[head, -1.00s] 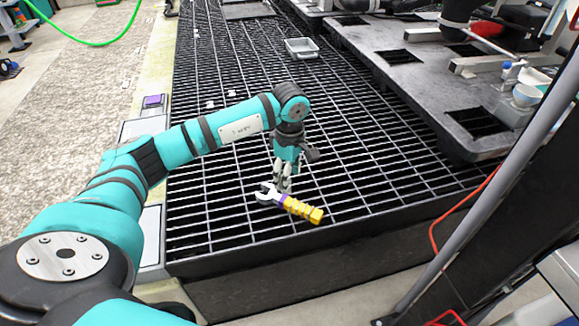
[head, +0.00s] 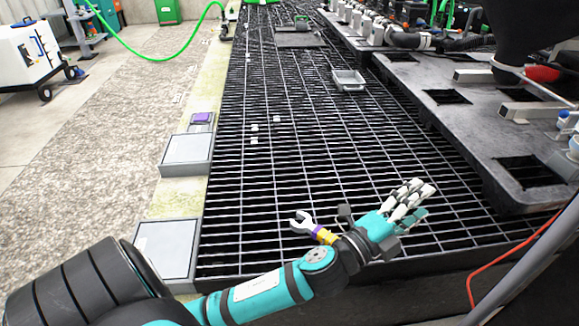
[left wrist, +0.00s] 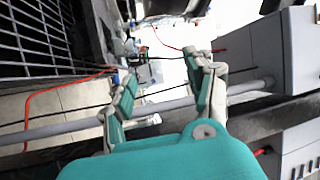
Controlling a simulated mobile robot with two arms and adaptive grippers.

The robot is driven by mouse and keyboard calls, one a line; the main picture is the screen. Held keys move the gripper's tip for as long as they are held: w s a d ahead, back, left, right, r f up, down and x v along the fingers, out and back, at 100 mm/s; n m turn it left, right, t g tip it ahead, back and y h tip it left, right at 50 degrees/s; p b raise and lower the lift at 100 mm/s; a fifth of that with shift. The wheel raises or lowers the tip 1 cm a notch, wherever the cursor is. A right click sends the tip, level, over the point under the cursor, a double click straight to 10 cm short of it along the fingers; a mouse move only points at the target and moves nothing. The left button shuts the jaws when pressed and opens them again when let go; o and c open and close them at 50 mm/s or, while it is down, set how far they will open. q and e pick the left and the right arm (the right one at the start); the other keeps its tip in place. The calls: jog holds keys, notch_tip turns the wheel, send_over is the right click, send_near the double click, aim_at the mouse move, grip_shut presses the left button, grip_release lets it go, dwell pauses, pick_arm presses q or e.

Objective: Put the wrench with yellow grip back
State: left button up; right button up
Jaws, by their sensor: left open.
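The wrench with yellow grip (head: 325,236) lies on the metal grating in the head view. Its silver open jaw points left and a purple band sits between jaw and grip. My left wrist hides the rest of the handle. My left gripper (head: 412,200) is open and empty, to the right of the wrench and apart from it, with its fingers pointing up and right. In the left wrist view its two fingers (left wrist: 165,98) are spread with nothing between them. The wrench does not show in that view. My right gripper is not in view.
The black grating (head: 290,170) is mostly bare, with a few small white pieces. A small grey tray (head: 348,80) lies farther back. Grey flat boxes (head: 187,148) stand along the left edge, near a purple item (head: 201,118). A dark machine bench (head: 440,70) borders the right.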

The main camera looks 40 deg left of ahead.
pick_arm(q)
jog(key=s+a+f+n+g+y, duration=0.3)
jog(key=a+f+n, duration=0.1)
jog(key=f+n, duration=0.15)
jog(key=s+a+f+n+g+y, duration=0.3)
jog(key=f+n+y, duration=0.15)
jog(key=f, duration=0.25)
jog(key=s+f+n+g+h, duration=0.1)
jog(key=s+f+n+g, duration=0.2)
jog(key=s, duration=0.7)
jog(key=s+f+n+g+h, duration=0.1)
jog(key=s+f+n+g, duration=0.3)
jog(key=s+f+g, duration=0.3)
jog(key=s+f, duration=0.1)
jog(key=s, duration=0.2)
jog(key=shift+s+a+f, duration=0.3)
jog(key=shift+f, duration=0.05)
